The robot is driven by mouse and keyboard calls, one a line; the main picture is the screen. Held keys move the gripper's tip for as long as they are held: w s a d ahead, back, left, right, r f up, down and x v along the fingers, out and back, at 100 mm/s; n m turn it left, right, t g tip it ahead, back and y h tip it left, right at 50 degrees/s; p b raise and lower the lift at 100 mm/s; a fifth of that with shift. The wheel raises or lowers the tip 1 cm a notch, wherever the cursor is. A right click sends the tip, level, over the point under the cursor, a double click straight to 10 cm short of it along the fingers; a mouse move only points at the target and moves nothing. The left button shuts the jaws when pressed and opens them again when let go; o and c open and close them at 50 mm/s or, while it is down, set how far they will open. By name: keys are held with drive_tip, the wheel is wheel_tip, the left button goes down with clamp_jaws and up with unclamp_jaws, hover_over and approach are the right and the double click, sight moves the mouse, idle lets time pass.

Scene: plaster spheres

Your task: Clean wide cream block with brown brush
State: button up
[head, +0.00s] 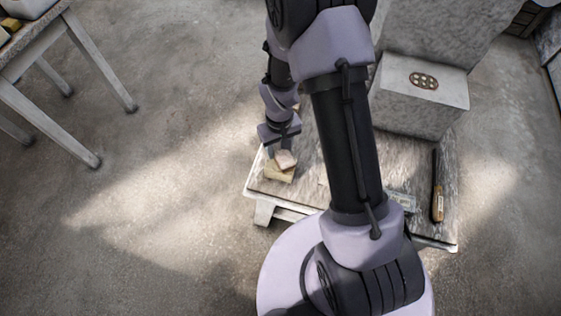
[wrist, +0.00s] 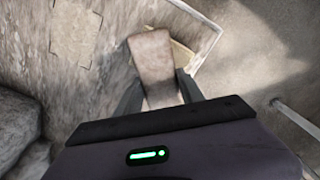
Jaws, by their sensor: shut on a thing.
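My gripper (head: 284,148) is at the left end of a low wooden platform, pointing down. It is shut on a pinkish-brown, block-shaped thing, which looks to be the brown brush (head: 286,159); it also shows between the fingers in the wrist view (wrist: 152,58). Its bristles are not visible. The wide cream block (head: 277,174) lies on the platform right below the brush, partly covered by it. In the wrist view only an edge of the cream block (wrist: 183,60) shows beside the brush. I cannot tell whether the two touch.
The platform (head: 262,187) has a pale outlined patch (wrist: 77,35). A long dark tool (head: 437,190) and a small greyish thing (head: 402,200) lie at its right. A large stone block (head: 420,95) stands behind. A table (head: 40,45) is far left, with clear floor between.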

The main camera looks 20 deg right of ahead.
sight(285, 158)
drive_tip(key=shift+w, duration=0.35)
drive_tip(key=shift+s, duration=0.15)
drive_tip(key=shift+s+d, duration=0.15)
drive_tip(key=shift+s, duration=1.95)
